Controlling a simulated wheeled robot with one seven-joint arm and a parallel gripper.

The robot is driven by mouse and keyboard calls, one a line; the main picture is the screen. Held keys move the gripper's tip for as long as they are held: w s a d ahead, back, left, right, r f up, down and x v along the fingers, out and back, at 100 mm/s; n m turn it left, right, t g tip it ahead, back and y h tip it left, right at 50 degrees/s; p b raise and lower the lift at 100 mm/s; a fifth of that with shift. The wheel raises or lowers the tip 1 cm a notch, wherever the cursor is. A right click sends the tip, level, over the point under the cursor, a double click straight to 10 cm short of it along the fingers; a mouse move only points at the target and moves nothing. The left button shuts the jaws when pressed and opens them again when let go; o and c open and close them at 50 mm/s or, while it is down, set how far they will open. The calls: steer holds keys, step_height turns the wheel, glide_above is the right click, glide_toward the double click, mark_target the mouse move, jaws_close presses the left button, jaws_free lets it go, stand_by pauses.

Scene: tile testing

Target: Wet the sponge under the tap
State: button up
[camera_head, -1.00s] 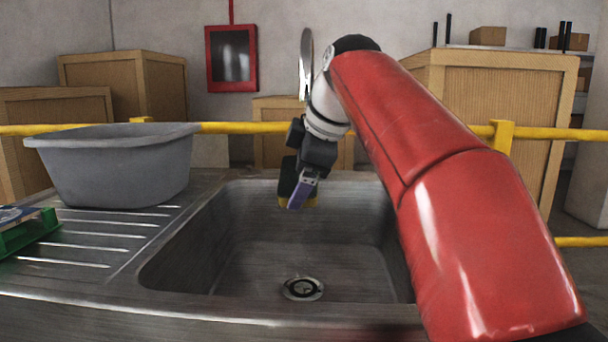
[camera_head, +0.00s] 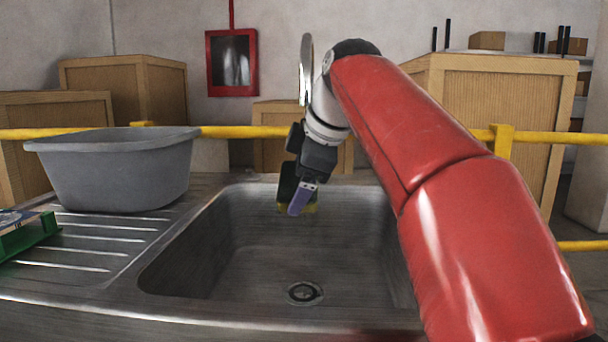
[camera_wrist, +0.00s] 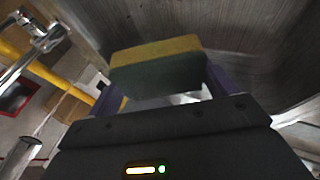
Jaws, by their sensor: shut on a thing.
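The sponge (camera_wrist: 157,65), yellow on one side and dark green on the other, is held between the purple fingers of my gripper (camera_wrist: 165,78) in the wrist view. In the head view my gripper (camera_head: 300,199) hangs over the back part of the sink, and a bit of the yellow sponge (camera_head: 312,208) shows beside the finger. The tap's curved chrome spout (camera_head: 306,68) rises behind my arm, and its lower part is hidden. In the wrist view chrome tap parts (camera_wrist: 38,32) are at the upper left. I cannot see any running water.
The metal sink (camera_head: 260,262) is empty, with a drain (camera_head: 304,292) in its floor. A grey tub (camera_head: 115,172) stands on the ribbed drainboard (camera_head: 90,243) at left, near a green tray (camera_head: 30,237). A yellow rail (camera_head: 235,132) runs behind the sink.

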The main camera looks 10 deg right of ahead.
stand_by(0.4)
steer(key=s+a+r+p, duration=0.1)
steer(key=s+r+p, duration=0.1)
steer(key=s+r, duration=0.2)
steer(key=shift+s+a, duration=0.35)
